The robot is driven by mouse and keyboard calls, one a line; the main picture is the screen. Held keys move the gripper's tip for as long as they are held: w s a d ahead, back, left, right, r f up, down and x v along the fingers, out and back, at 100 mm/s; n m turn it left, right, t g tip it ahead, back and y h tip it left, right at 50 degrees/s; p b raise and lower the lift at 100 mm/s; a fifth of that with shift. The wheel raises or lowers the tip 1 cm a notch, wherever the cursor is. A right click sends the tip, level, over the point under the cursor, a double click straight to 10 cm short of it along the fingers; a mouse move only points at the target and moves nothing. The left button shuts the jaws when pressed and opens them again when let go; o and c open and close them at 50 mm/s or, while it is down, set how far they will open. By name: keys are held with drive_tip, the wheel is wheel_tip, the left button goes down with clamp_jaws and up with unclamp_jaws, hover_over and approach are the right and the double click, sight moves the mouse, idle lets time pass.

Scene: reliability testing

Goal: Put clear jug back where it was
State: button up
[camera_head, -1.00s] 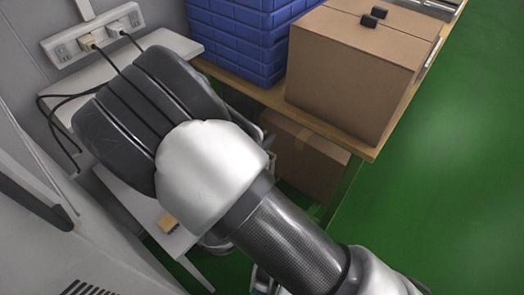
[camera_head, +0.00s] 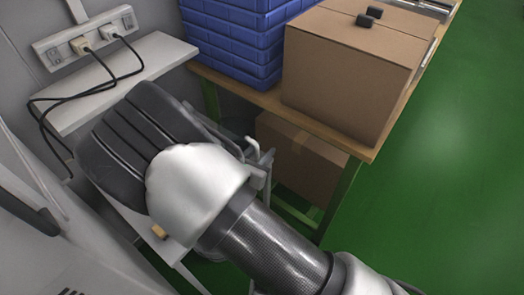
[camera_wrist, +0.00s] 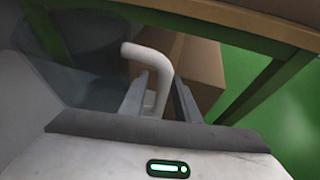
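The clear jug (camera_wrist: 85,60) is a see-through grey vessel at the left of the wrist view. Its pale bent handle (camera_wrist: 150,58) rises between the fingers of my gripper (camera_wrist: 158,100), which look shut on it. In the head view my own arm hides most of the jug. The handle (camera_head: 252,146) shows just right of my wrist, beside part of a gripper finger. The jug's base and what is under it are hidden.
A white shelf (camera_head: 150,62) with black cables and a power strip (camera_head: 88,40) is at the upper left. A wooden table (camera_head: 240,90) bears blue crates (camera_head: 235,35) and a cardboard box (camera_head: 345,75). Another box (camera_head: 300,155) stands below. Green floor at right is clear.

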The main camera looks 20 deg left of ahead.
drive_tip(key=shift+s+r+p, duration=0.2)
drive_tip(key=shift+r+p, duration=0.1)
drive_tip(key=shift+r, duration=0.05)
drive_tip(key=p+v, duration=0.2)
drive_tip(key=v, duration=0.9)
drive_tip(key=shift+s, duration=0.25)
drive_tip(key=shift+r, duration=0.1)
drive_tip(key=w+d+r+m+g+h, duration=0.35)
drive_tip(key=d+r+m, duration=0.5)
drive_tip(key=d, duration=0.35)
drive_tip(key=w+d+r+m+g+h, duration=0.2)
drive_tip(key=d+r+m+g, duration=0.4)
drive_tip(key=d+m, duration=0.5)
drive_tip(key=s+d+r+m+t+y, duration=0.1)
drive_tip(key=s+d+r+m+y, duration=0.5)
drive_tip(key=s+d+r+m, duration=0.4)
wheel_tip(320, 180, up, 5)
drive_tip(key=d+m, duration=0.2)
drive_tip(key=m, duration=0.3)
drive_tip(key=shift+s+d+f, duration=0.2)
drive_tip(key=shift+d+f, duration=0.05)
drive_tip(key=shift+d, duration=0.05)
